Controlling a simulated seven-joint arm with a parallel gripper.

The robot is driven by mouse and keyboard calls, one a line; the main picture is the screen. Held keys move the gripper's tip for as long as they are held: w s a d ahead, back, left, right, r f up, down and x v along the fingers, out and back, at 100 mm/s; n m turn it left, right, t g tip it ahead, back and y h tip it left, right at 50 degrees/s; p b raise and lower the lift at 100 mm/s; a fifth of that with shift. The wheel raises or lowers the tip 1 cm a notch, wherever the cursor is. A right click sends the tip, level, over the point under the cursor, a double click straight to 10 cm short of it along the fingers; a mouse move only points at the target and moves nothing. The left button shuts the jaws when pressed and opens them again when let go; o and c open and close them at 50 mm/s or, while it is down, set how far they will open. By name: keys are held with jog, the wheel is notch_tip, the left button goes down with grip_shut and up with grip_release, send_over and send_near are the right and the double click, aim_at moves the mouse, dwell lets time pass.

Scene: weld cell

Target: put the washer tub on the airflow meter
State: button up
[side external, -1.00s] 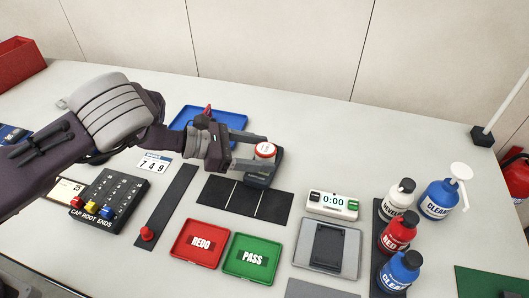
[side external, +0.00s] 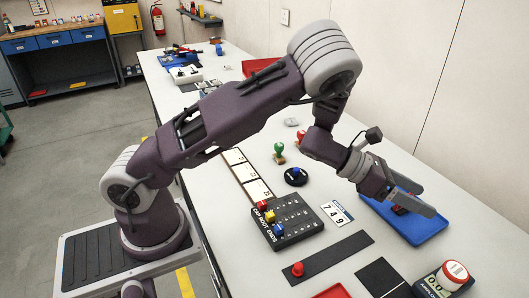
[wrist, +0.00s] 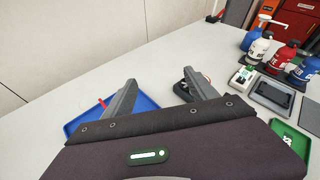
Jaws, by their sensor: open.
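The washer tub (side external: 455,271) is a small white tub with a red lid at the lower right of the side view. It appears upright on the dark airflow meter (side external: 434,286), whose lit display faces out beside it. My gripper (side external: 428,203) is open, apart from the tub, and over the blue tray (side external: 406,227). In the wrist view, my gripper (wrist: 161,77) shows two spread fingers with no tub between them. A dark shape with a bit of red, probably the meter and tub, is mostly hidden behind the right finger there.
A small red item lies at the blue tray, partly hidden by my fingers. The button block (side external: 283,220) and a dark strip with a red knob (side external: 298,269) lie nearby. Several bottles (wrist: 287,57), a timer (wrist: 243,76) and a grey scale (wrist: 271,97) stand at right in the wrist view.

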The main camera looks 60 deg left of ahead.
jog(key=w+a+r+n+t+y, duration=0.3)
jog(key=a+r+n, duration=0.3)
jog(key=r+n, duration=0.15)
jog(key=s+a+r+n+y, duration=0.6)
jog(key=a+r+n, duration=0.3)
jog(key=n, duration=0.6)
jog(key=s+d+f+n+g, duration=0.1)
jog(key=s+n+g, duration=0.6)
jog(key=s+n, duration=1.3)
jog(key=s+f, duration=0.1)
jog(key=s, duration=1)
jog(key=shift+s+d+f+y, duration=0.15)
jog(key=shift+s+y, duration=0.15)
jog(key=shift+s, duration=0.05)
